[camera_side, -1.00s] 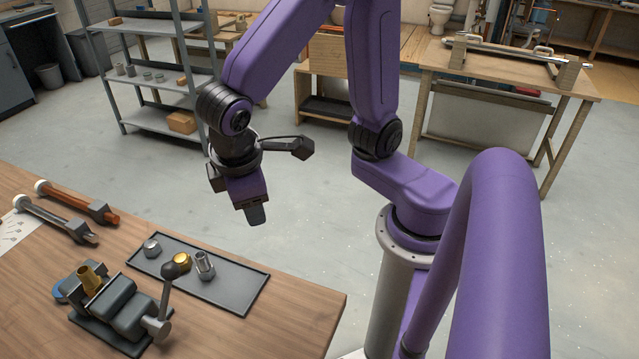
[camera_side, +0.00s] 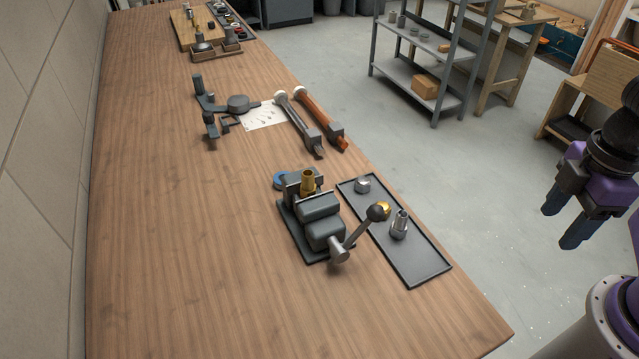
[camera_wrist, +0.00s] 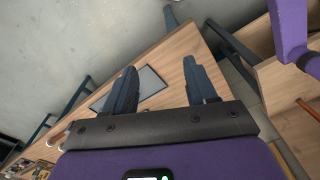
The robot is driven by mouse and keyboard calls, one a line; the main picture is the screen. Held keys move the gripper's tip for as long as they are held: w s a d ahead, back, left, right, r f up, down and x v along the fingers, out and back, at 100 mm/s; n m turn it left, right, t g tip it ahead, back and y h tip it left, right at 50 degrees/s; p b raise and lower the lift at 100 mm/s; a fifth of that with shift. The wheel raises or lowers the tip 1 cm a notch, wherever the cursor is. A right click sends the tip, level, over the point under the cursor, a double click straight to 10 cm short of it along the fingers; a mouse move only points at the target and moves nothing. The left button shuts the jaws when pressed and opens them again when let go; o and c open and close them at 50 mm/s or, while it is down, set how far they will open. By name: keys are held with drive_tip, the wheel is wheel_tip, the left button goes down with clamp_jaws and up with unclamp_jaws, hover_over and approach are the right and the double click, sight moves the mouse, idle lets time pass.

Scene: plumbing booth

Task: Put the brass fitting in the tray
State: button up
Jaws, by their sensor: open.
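The brass fitting (camera_side: 308,181) stands upright at the jaw end of a dark grey vise (camera_side: 320,207) on the wooden bench. The shallow dark tray (camera_side: 424,268) lies to the right of the vise, near the bench edge. It holds a hex nut (camera_side: 362,185), a brass-coloured piece (camera_side: 384,207) partly behind the vise handle, and a silver fitting (camera_side: 400,224). My gripper (camera_side: 566,222) is open and empty, at the right, well away from the bench items. Its two spread fingers also show in the wrist view (camera_wrist: 162,88).
The vise handle's ball (camera_side: 377,212) overhangs the tray's near side. Two pipe wrenches (camera_side: 320,120) lie beyond. The tray's front end and the left bench are clear. Grey shelves (camera_side: 430,60) stand behind.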

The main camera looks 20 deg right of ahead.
drive_tip(key=w+a+r+n, duration=0.1)
drive_tip(key=w+a+r, duration=0.2)
drive_tip(key=w+a, duration=0.55)
drive_tip(key=w+a+r, duration=0.4)
drive_tip(key=w+a, duration=0.4)
drive_tip(key=w, duration=0.2)
drive_tip(key=n, duration=0.1)
hover_over(308, 173)
wheel_tip(308, 173, down, 17)
drive_tip(key=shift+r, duration=0.1)
clamp_jaws()
